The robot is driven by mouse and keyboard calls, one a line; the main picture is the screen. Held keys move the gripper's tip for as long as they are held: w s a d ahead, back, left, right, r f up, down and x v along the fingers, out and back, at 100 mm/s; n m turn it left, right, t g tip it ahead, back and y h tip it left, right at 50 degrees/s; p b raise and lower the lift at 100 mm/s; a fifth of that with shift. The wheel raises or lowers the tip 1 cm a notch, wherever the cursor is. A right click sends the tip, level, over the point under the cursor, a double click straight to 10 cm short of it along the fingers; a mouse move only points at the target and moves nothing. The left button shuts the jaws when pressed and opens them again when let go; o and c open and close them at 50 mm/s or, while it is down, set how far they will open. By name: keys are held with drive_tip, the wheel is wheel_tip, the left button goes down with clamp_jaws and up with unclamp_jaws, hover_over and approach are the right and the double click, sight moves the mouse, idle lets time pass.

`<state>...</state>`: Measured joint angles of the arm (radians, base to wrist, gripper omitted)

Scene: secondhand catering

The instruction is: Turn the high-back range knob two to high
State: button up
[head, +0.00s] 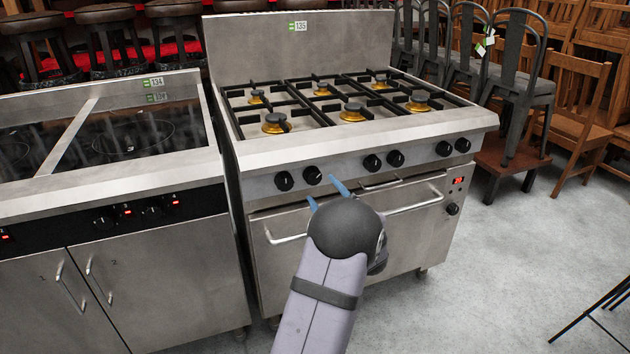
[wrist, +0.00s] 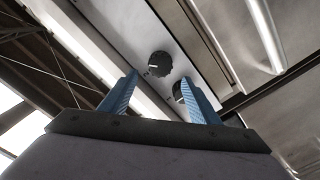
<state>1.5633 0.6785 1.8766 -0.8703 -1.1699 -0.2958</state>
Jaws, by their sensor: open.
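The high-back range (head: 345,150) has a row of black knobs along its front panel. Knob two (head: 312,175), second from the left, sits beside the leftmost knob (head: 284,181). My gripper (head: 324,191) is open, its blue fingers just below and in front of knob two, apart from it. In the wrist view, one round black knob (wrist: 159,64) with a white mark shows beyond the gap between the open fingers (wrist: 160,77). A second knob (wrist: 178,91) is partly hidden by the right finger.
A long oven door handle (head: 420,200) crosses the range front below the knobs, partly hidden by my arm. A glass-top cooker (head: 110,140) stands close on the left. Open floor lies right.

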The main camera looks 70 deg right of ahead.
sight(314, 179)
drive_tip(key=shift+x, duration=3.7)
drive_tip(key=shift+f, duration=0.1)
drive_tip(key=c, duration=1.1)
